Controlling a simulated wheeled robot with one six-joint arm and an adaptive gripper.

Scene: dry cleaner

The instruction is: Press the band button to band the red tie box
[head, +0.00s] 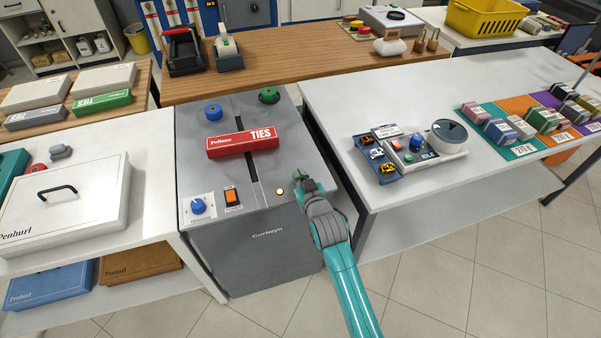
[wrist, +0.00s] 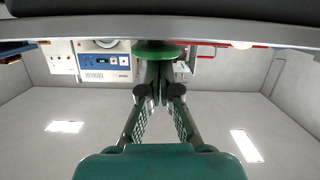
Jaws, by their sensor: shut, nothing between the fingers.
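The red tie box (head: 242,142) lies across the dark slot on top of the grey banding machine (head: 262,215). A green round button (head: 297,177) is at the machine's right front corner, partly hidden by my gripper. It shows as a green disc in the wrist view (wrist: 155,51). My gripper (head: 303,184) is shut and empty, with its fingertips at the green button. In the wrist view the fingertips (wrist: 158,72) meet the disc's edge; I cannot tell whether they press it.
A blue knob (head: 198,206), an orange switch (head: 232,196) and a small pale button (head: 279,191) sit along the machine's front. A blue spool (head: 213,112) and a green spool (head: 269,95) stand behind the box. A white table (head: 400,100) stands close on the right.

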